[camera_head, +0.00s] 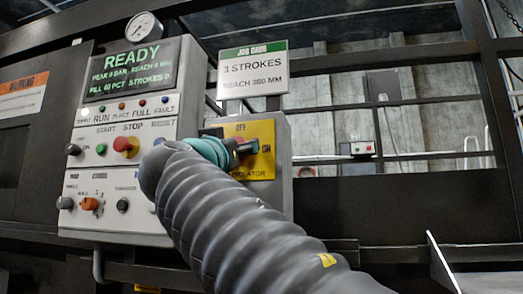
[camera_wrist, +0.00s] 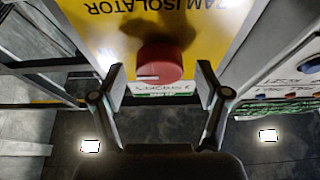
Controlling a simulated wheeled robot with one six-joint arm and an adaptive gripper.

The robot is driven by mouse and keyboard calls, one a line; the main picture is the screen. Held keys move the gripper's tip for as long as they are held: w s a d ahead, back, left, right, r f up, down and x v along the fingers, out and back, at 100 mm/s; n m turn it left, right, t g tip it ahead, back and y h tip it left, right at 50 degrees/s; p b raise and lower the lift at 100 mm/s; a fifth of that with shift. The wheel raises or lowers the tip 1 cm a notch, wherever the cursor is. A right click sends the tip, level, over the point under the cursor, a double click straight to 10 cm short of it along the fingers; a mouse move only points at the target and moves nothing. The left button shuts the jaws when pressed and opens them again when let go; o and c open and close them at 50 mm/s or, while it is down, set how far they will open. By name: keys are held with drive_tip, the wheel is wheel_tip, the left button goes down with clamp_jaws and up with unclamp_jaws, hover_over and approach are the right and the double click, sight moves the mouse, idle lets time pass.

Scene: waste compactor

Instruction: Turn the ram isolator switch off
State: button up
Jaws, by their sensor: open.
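The ram isolator is a yellow plate (camera_head: 262,132) on a grey box, marked OFF at the top and ON at the right. In the wrist view its yellow plate (camera_wrist: 95,30) appears upside down, with RAM ISOLATOR lettering. A round red knob (camera_wrist: 160,61) with a pale mark near its lower left edge stands on it. My gripper (camera_wrist: 161,82) is open, with one finger on each side of the knob's near part; I cannot tell whether they touch it. In the head view my gripper (camera_head: 246,148) is in front of the plate and the knob is hidden.
A control panel (camera_head: 120,215) with buttons, knobs and a READY screen (camera_head: 132,66) stands close left of the isolator. A job card (camera_head: 252,70) is above it. Dark rails (camera_head: 400,58) cross the right side, with open room behind them.

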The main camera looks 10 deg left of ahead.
drive_tip(key=shift+w+r, duration=0.1)
drive_tip(key=shift+w, duration=0.15)
drive_tip(key=c, duration=1.2)
drive_tip(key=shift+o, duration=0.2)
